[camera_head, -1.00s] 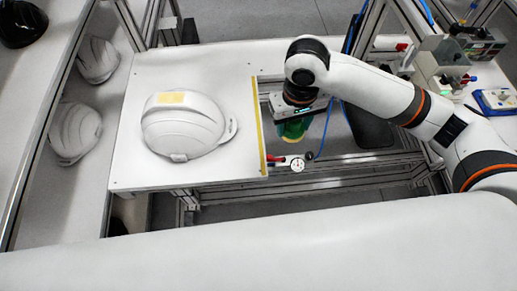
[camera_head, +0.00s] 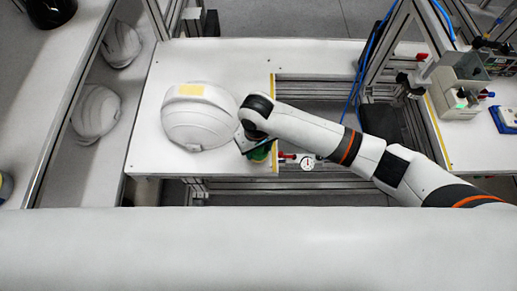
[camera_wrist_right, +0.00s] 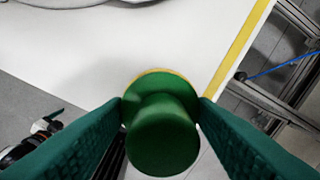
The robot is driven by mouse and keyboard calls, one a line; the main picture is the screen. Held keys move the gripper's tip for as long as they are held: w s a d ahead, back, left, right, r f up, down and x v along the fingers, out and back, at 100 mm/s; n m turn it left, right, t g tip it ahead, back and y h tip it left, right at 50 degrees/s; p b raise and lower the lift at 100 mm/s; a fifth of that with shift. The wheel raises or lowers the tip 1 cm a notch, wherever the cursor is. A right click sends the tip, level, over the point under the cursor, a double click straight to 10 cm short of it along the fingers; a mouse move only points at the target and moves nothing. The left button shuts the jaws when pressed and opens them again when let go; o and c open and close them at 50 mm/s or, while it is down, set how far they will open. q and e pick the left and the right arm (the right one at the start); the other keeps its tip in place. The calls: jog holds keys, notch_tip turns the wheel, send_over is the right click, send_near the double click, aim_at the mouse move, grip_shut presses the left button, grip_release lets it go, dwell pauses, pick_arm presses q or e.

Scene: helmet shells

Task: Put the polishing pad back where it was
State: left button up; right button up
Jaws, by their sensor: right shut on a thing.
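The polishing pad has a green knob and a yellowish pad rim; it shows in the right wrist view (camera_wrist_right: 162,135). In the head view it is a small green shape (camera_head: 260,154), partly hidden by my right wrist. My right gripper (camera_wrist_right: 160,108) is shut on the knob, with a dark green finger on each side. In the head view the right gripper (camera_head: 254,147) is near the front right corner of the white table, right of the white helmet shell (camera_head: 198,120) with a yellow patch on top. My left gripper is not in view.
A yellow strip (camera_head: 273,90) marks the right edge of the white table (camera_head: 150,150). Right of it are an open metal frame and a round gauge (camera_head: 307,163). More helmet shells (camera_head: 96,115) lie at left. Bare table lies left of the helmet.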

jog(key=shift+f, duration=1)
jog(key=shift+f, duration=0.1)
jog(key=o, duration=0.9)
notch_tip(320, 180, up, 12)
jog(key=shift+a+r+b, duration=0.1)
jog(key=shift+r+b, duration=0.05)
jog(key=shift+b, duration=0.3)
